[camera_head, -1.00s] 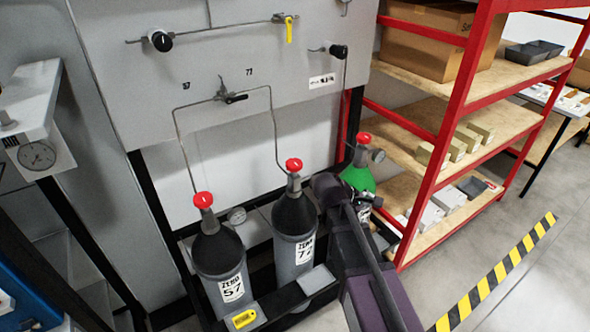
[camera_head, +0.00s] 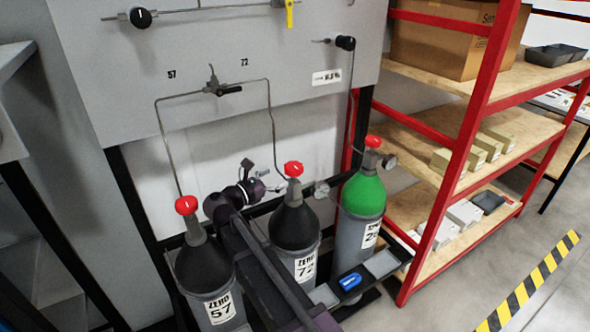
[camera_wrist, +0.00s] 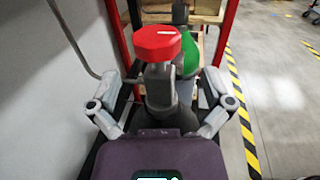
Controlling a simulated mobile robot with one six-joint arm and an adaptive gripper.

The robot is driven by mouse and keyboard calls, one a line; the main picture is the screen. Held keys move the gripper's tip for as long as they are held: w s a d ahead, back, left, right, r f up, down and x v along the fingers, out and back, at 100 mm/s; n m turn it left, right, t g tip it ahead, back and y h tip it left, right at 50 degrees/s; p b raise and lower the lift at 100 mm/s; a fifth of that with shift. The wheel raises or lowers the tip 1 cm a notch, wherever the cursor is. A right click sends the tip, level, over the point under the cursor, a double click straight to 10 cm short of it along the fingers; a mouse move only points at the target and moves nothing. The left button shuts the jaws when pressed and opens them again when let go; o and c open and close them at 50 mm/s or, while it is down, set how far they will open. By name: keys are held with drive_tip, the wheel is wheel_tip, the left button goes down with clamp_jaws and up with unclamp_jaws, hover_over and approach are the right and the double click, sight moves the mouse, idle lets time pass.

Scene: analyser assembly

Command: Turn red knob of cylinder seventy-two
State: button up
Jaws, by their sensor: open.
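Cylinder seventy-two (camera_head: 296,226) is grey with a black shoulder, a "ZERO 72" label and a red knob (camera_head: 293,168) on top. It stands between cylinder 57 and a green-topped cylinder. My gripper (camera_head: 263,177) is just left of that knob in the head view, open and empty, with its fingers pointing towards the valve. In the wrist view the red knob (camera_wrist: 158,42) is upper centre, above its grey valve stem. My open fingers (camera_wrist: 160,95) spread left and right of the stem, below the knob, with no clear contact. My arm covers part of the cylinder's left side.
Cylinder 57 (camera_head: 203,262) with its red knob (camera_head: 186,205) stands left, close to my arm. The green-topped cylinder (camera_head: 363,195) stands right. Thin pipes (camera_head: 272,130) run up to the grey panel (camera_head: 300,60). A red-framed shelf (camera_head: 474,110) is at right.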

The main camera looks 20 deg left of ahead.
sight(286, 171)
drive_tip(key=shift+a, duration=0.25)
drive_tip(key=shift+w+d, duration=0.1)
drive_tip(key=shift+w, duration=0.05)
drive_tip(key=shift+x, duration=3.6)
drive_tip(key=shift+r, duration=0.15)
drive_tip(key=shift+c, duration=0.2)
drive_tip(key=c, duration=0.9)
